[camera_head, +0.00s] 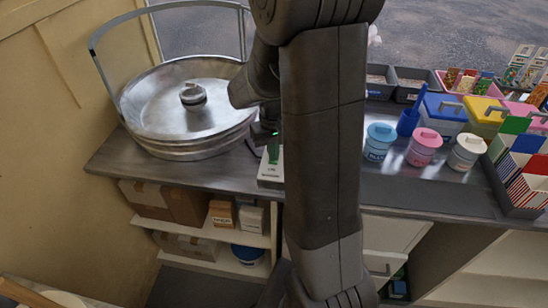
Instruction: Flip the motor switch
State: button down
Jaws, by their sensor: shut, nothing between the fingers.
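A pale control box (268,171) stands on the metal counter just right of the big round metal pan, with small dark print on its front. A green part (273,153) shows at its top; I cannot tell whether it is the motor switch or a lamp. My gripper (265,138) is small and dark in the head view, shut and empty, pointing down right at the top of the box. I cannot tell whether it touches the box. My arm hides the right side of the box.
The round metal pan (160,115) with a centre knob and a raised hoop fills the left of the counter (115,160). Blue, pink and white tubs (424,146) and coloured boxes stand on the right. Cardboard boxes (165,202) sit on shelves below.

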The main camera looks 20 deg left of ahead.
jog(key=shift+f, duration=0.25)
jog(key=shift+r+p, duration=2.65)
jog(key=shift+r, duration=0.95)
jog(key=shift+f, duration=0.15)
notch_tip(320, 180, down, 7)
jog(key=b, duration=0.5)
jog(key=shift+b, duration=0.4)
jog(key=shift+r, duration=0.25)
